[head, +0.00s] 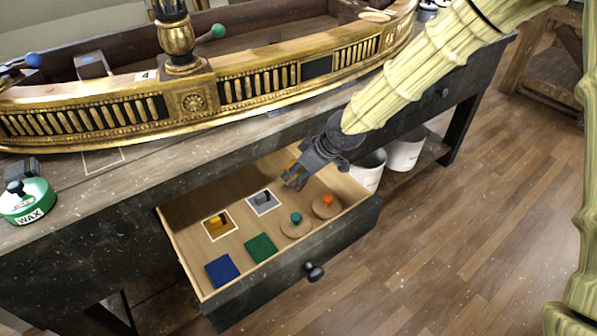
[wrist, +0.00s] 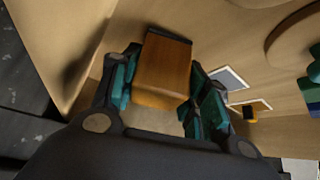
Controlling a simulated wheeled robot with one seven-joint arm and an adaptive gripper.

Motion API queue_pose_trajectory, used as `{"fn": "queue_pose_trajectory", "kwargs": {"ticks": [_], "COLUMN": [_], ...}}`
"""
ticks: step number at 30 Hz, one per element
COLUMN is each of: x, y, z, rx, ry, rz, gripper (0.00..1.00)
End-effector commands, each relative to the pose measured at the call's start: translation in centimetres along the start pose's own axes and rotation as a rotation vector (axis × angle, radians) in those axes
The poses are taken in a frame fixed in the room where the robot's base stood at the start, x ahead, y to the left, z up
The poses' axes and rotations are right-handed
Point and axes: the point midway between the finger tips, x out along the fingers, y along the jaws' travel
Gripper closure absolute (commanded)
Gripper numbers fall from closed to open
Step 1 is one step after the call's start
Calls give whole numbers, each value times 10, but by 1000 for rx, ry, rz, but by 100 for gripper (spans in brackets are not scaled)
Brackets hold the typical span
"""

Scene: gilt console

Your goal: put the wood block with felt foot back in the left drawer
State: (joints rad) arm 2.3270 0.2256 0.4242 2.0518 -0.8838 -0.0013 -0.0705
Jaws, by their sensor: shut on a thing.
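My gripper (head: 295,179) is over the back part of the open drawer (head: 335,227), pointing down into it. It is shut on the wood block (wrist: 163,66), an orange-brown block seen between the teal finger pads in the wrist view. In the head view the fingers mostly hide the block, and only a bit of orange-brown shows. I cannot tell whether the block touches the drawer floor.
The drawer holds a yellow piece (head: 217,221) and a grey piece (head: 263,199) on white-outlined squares, a teal-knobbed disc (head: 295,225), an orange-knobbed disc (head: 326,206), a blue square (head: 222,270) and a green square (head: 261,247). A gilt rail (head: 190,100) and wax tin (head: 27,203) are on the bench.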

Motion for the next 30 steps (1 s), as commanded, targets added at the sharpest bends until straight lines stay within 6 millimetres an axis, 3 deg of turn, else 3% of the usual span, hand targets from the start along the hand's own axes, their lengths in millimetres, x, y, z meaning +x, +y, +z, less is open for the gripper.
{"fn": "queue_pose_trajectory", "kwargs": {"ticks": [3,4,5,17,23,30], "x": [2,2,2,-2,-26,-68], "y": [0,0,0,0,0,0], "z": [1,1,1,-1,-2,-2], "rx": [0,0,0,0,2,3], "ry": [0,0,0,0,3,3], "rz": [0,0,0,0,1,0], "gripper": [84,52,47,47,47,47]}}
